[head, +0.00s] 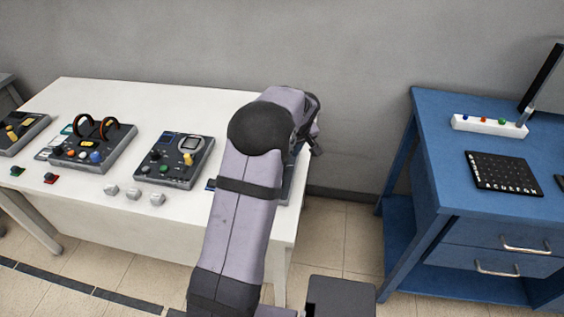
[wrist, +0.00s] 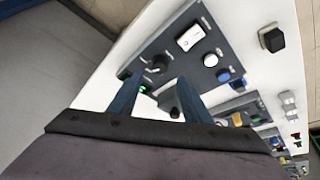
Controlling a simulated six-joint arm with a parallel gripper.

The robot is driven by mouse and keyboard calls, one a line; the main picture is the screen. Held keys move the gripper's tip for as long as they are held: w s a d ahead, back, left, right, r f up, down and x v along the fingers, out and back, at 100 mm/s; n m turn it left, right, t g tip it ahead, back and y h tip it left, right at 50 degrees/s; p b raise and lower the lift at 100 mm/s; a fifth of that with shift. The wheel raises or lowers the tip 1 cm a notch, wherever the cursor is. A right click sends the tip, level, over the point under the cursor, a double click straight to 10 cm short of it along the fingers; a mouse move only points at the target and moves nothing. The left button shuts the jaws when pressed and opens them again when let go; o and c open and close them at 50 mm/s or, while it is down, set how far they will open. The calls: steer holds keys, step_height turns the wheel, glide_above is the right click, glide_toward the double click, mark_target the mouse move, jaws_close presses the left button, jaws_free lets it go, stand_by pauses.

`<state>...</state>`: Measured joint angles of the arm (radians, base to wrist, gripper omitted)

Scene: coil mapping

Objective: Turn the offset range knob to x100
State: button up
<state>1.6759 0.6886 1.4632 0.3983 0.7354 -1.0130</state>
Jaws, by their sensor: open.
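My gripper (wrist: 158,80) is open, with its two blue fingers pointing down over a dark grey panel (wrist: 185,62) in the wrist view. A dark knob (wrist: 160,63) with a pale mark beside it lies just beyond the fingertips, between their lines. Another dark knob (wrist: 175,112) shows between the fingers, closer to the gripper body. I cannot read the labels, so I cannot tell which is the offset range knob or where it points. In the head view my arm covers most of this panel (head: 287,187) at the right end of the white table.
Other instrument boxes (head: 173,160) stand left on the white table (head: 85,93). A blue workbench (head: 440,130) stands to the right across a gap.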

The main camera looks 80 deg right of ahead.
steer(key=shift+p+x, duration=1.05)
steer(key=shift+x, duration=2.4)
steer(key=c, duration=1)
steer(key=shift+c, duration=0.2)
steer(key=m+g, duration=0.1)
steer(key=m, duration=0.2)
steer(key=shift+w+a+r, duration=0.1)
steer(key=shift+w+r, duration=0.05)
steer(key=shift+m+g+h+p, duration=0.3)
steer(key=shift+m+g+p, duration=0.1)
steer(key=shift+m+p, duration=0.35)
